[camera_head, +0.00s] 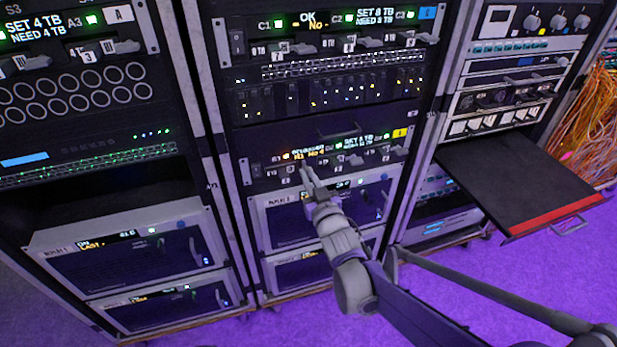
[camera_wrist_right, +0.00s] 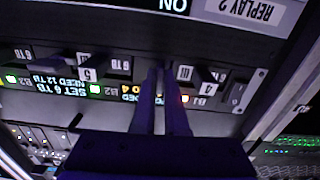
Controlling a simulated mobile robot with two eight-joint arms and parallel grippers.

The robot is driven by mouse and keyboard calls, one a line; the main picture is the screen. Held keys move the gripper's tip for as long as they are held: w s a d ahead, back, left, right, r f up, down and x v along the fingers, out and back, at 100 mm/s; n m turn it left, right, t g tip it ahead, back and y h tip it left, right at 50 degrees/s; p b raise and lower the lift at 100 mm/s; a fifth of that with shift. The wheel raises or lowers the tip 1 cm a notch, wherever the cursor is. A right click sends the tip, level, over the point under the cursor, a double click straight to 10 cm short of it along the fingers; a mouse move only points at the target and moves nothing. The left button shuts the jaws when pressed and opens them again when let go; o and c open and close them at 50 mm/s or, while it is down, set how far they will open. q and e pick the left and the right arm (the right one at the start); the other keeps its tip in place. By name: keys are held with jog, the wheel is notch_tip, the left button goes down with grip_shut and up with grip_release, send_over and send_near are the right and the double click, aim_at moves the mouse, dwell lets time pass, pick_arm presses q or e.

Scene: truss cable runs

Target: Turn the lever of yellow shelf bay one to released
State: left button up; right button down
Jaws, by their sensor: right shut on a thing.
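The yellow shelf is the dark panel with a yellow tag (camera_head: 400,133) in the middle rack. My right gripper (camera_head: 307,178) is at the left part of this panel, its two fingers close together. In the right wrist view, where the panel appears upside down, the fingers (camera_wrist_right: 161,88) reach its face beside an orange light (camera_wrist_right: 185,98). They are shut on the bay one lever, which is mostly hidden behind them, so its angle cannot be read. Other grey levers (camera_head: 354,160) of the shelf show to the right. My left gripper is not in view.
A blue-tagged shelf (camera_head: 427,12) with similar levers is higher in the same rack. Grey-framed replay units (camera_head: 284,224) sit right below the yellow shelf. A black tray with a red edge (camera_head: 555,222) juts out at the right.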

jog(key=shift+m, duration=0.3)
dwell(0.4)
jog(key=c, duration=0.9)
grip_release()
jog(key=shift+c, duration=0.2)
jog(key=shift+s, duration=0.1)
jog(key=p+v, duration=0.1)
jog(key=v, duration=0.9)
jog(key=shift+s, duration=0.3)
jog(key=shift+d, duration=0.15)
